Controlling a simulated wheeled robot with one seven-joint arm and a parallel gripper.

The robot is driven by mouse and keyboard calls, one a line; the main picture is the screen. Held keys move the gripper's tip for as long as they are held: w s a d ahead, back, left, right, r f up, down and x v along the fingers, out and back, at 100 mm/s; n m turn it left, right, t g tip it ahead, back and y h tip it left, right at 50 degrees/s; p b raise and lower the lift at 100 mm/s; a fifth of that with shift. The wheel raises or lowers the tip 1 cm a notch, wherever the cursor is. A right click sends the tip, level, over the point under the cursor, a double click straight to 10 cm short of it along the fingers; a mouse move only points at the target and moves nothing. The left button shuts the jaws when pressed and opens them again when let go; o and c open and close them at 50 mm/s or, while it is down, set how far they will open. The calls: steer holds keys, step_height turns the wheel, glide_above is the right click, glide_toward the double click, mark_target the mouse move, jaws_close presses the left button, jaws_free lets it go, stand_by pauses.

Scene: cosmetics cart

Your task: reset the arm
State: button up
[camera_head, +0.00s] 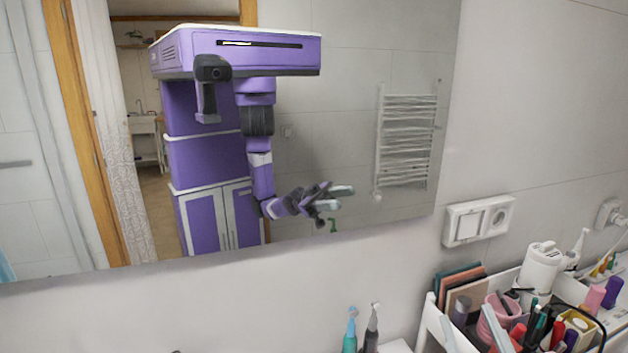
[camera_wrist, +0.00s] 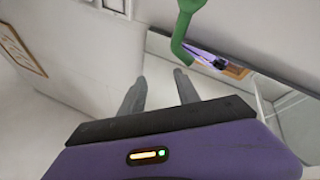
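My gripper (camera_wrist: 160,77) shows in the wrist view with its two grey fingers apart and nothing visible between them. In the head view my gripper and arm appear only as a reflection in the mirror (camera_head: 345,60); there the arm hangs down and bends at the elbow, with the gripper pointing right. A green bent object (camera_wrist: 187,28) is beyond the fingertips in the wrist view, apart from them in the picture. I cannot tell what it is or how far away it is. A small green shape also shows near the reflected gripper.
A white cart (camera_head: 432,312) full of cosmetics stands at the lower right, with a white bottle (camera_head: 540,268) and a pink cup (camera_head: 497,310). Two electric toothbrushes, teal (camera_head: 350,335) and dark (camera_head: 371,335), stand at the bottom. A wall socket (camera_head: 478,220) is above the cart.

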steer(key=s+f+m+g, duration=0.2)
steer(key=s+f, duration=0.5)
steer(key=s, duration=0.3)
steer(key=s+f+m+g+h, duration=0.1)
steer(key=s+f+m+g, duration=0.1)
steer(key=s+f, duration=0.4)
steer(key=s+f+m+g, duration=0.1)
steer(key=s+f+g, duration=0.2)
steer(key=s+f, duration=0.4)
steer(key=s, duration=0.7)
steer(key=shift+f+m+g+h, duration=0.3)
steer(key=shift+f+m+g, duration=0.05)
steer(key=shift+m+g, duration=0.05)
